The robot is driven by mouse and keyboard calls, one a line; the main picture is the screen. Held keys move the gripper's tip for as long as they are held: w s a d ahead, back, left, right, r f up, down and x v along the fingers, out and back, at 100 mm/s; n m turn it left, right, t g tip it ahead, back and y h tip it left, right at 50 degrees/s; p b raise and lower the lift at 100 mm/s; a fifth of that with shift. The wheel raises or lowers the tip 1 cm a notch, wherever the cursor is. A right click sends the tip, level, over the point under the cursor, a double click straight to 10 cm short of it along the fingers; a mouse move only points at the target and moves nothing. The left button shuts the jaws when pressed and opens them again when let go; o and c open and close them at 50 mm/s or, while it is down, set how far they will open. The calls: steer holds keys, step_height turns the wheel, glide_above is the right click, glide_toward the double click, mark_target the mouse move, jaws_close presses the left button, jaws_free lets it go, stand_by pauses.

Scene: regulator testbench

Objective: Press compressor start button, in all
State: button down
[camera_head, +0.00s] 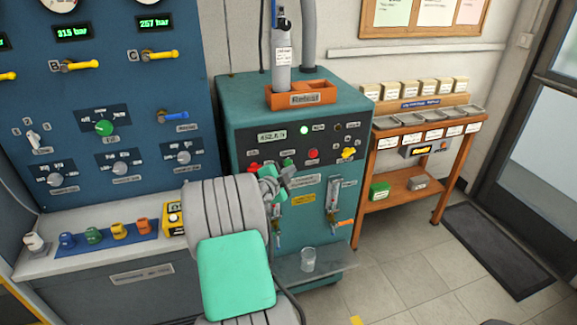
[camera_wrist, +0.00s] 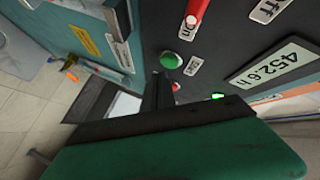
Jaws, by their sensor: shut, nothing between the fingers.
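The compressor (camera_head: 240,125) is a teal cabinet with a dark control panel. A green button (camera_head: 288,163) shows on the panel just above my gripper (camera_head: 278,182). The hours display (camera_wrist: 272,76) reads 452.6 h, and a green lamp (camera_wrist: 217,96) is lit.
An orange tray (camera_head: 300,97) holds a grey cylinder on top.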

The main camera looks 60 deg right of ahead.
steer(key=shift+s+a, duration=0.1)
steer(key=s+a, duration=0.3)
steer(key=shift+s+a+b, duration=0.2)
steer(key=shift+a+b, duration=0.05)
steer(key=shift+b, duration=0.15)
stand_by(0.8)
